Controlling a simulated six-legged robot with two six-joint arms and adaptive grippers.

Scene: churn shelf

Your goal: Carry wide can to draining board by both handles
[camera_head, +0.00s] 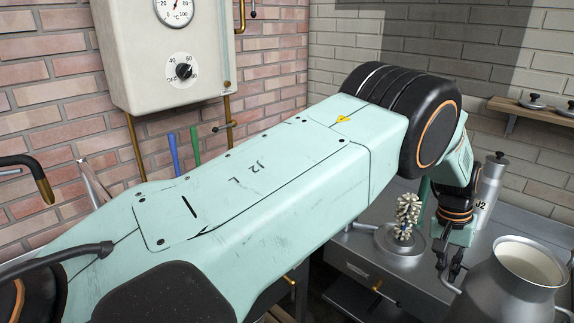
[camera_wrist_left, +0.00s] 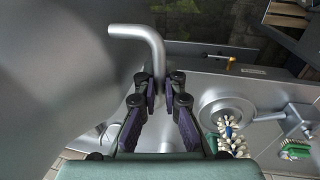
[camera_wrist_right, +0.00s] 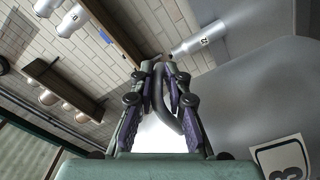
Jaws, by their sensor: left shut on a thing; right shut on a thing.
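The wide can (camera_head: 512,284) is a grey metal churn with an open mouth and pale contents, at the lower right of the head view and cut off by the frame. My left gripper (camera_head: 449,272) is at its left side. In the left wrist view my left gripper (camera_wrist_left: 160,88) is shut on a bent tube handle (camera_wrist_left: 148,37), beside the blurred can wall (camera_wrist_left: 55,70). In the right wrist view my right gripper (camera_wrist_right: 161,78) is shut on the other handle (camera_wrist_right: 163,108), with the can wall (camera_wrist_right: 255,85) at right. I cannot make out the draining board.
A metal counter (camera_head: 352,243) carries a round steel base (camera_head: 398,247) with a bristle brush (camera_head: 407,212) and a slim can marked J2 (camera_head: 488,187). A wall box (camera_head: 160,55) hangs on the brick wall. A shelf with lids (camera_head: 540,112) is at right. My left arm hides much of the middle.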

